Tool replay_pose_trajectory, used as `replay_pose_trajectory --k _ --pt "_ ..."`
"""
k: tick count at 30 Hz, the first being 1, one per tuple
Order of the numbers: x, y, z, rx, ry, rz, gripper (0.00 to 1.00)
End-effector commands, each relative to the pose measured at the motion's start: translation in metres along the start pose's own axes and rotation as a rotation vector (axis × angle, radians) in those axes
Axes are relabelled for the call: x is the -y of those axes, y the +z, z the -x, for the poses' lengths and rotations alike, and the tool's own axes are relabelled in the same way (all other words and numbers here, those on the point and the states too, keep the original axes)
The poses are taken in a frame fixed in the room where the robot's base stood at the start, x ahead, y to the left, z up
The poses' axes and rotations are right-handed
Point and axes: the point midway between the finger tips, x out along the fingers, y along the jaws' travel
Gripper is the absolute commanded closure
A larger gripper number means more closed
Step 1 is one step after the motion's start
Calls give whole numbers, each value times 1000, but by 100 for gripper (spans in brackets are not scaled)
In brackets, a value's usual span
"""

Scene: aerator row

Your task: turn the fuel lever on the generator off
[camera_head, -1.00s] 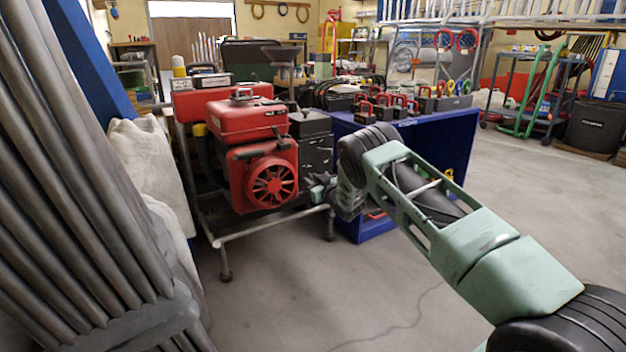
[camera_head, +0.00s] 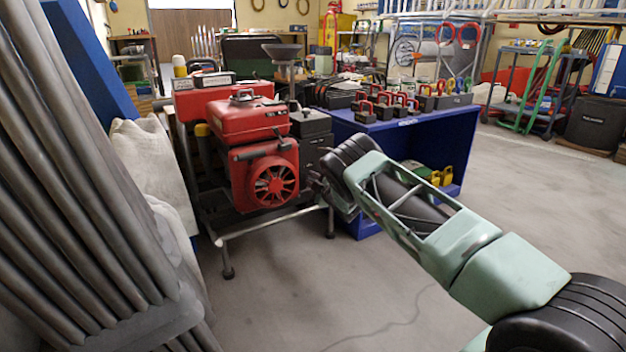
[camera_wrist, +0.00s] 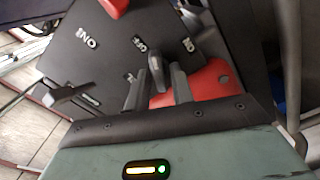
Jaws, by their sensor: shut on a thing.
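The red generator (camera_head: 250,125) stands in a grey tube frame, with a black panel (camera_head: 316,150) on its right side. My gripper (camera_head: 318,185) is at the lower part of that panel, and its fingers are small and partly hidden in the head view. In the wrist view, a dark grey lever (camera_wrist: 156,68) sits between the two fingers of my gripper (camera_wrist: 157,88), which are shut on it. Behind it, the black panel (camera_wrist: 110,55) carries white ON and OFF style marks, seen turned around. A red part (camera_wrist: 210,80) lies beside the right finger.
A blue bench (camera_head: 440,130) with several padlocks on top stands right behind my arm. Long grey tubes (camera_head: 80,170) and a pale cloth (camera_head: 150,170) fill the left. The floor (camera_head: 300,290) in front of the generator is clear.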

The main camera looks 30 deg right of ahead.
Motion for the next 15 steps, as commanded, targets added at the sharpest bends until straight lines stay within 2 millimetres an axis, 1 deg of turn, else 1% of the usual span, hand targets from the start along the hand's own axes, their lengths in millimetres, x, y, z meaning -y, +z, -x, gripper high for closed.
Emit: replay_pose_trajectory --k 1,6,15 --pt "3 2 1 3 -5 42 99" --pt "3 2 1 3 -5 186 99" --pt "3 3 2 4 -5 370 99"
